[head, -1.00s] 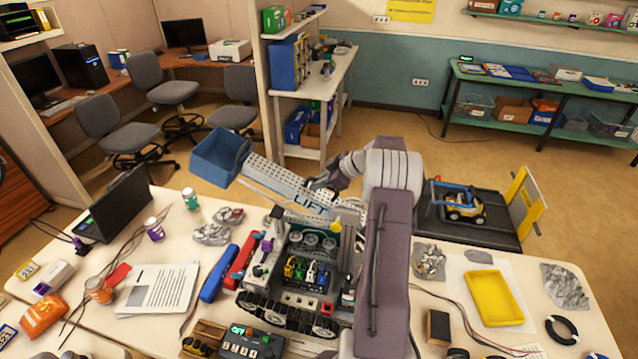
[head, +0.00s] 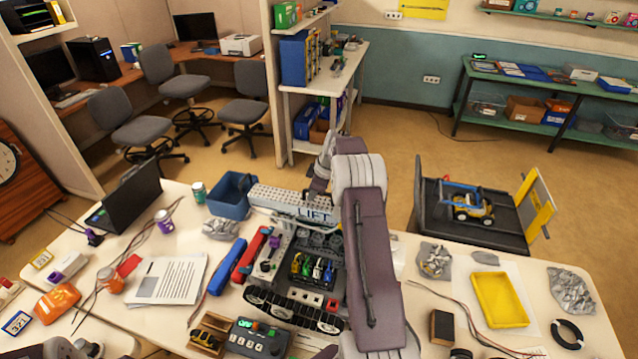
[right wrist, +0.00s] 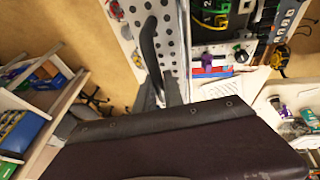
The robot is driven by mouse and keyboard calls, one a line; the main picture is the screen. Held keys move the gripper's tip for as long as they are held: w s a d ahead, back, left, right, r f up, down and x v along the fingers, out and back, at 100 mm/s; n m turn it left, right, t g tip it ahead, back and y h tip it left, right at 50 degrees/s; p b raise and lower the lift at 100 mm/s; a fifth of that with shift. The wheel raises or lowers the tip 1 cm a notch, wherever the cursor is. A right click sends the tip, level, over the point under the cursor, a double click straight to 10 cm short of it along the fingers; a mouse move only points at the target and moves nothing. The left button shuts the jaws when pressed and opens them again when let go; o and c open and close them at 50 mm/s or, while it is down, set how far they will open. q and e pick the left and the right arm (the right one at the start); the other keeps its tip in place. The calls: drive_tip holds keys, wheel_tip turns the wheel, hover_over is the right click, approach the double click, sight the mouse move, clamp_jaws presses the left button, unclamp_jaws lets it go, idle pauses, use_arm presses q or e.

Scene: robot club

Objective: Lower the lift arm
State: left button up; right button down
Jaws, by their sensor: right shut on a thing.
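The lift arm (head: 285,203) is a grey perforated beam marked LIFT, with a blue bucket (head: 230,197) on its left end. In the head view it lies nearly level above the tracked robot (head: 300,290), and the bucket is low by the table's far edge. My right gripper (head: 318,186) is at the beam's far side, shut on it; my purple arm hides part of the robot. My left gripper is not in view.
A laptop (head: 130,203), paper sheet (head: 168,279) and orange thing (head: 57,303) lie left on the table. A control box with buttons (head: 257,337) stands in front of the robot. A yellow tray (head: 501,300) is at right. A black platform with a toy vehicle (head: 472,211) stands behind.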

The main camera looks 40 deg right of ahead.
drive_tip(key=shift+s+f, duration=0.1)
drive_tip(key=shift+s, duration=0.05)
drive_tip(key=c, duration=1.5)
unclamp_jaws()
drive_tip(key=shift+o, duration=0.2)
drive_tip(key=shift+d+r, duration=0.1)
drive_tip(key=shift+r, duration=0.25)
drive_tip(key=b+v, duration=0.2)
drive_tip(key=v, duration=0.6)
drive_tip(key=shift+s+r, duration=0.15)
drive_tip(key=shift+r, duration=0.05)
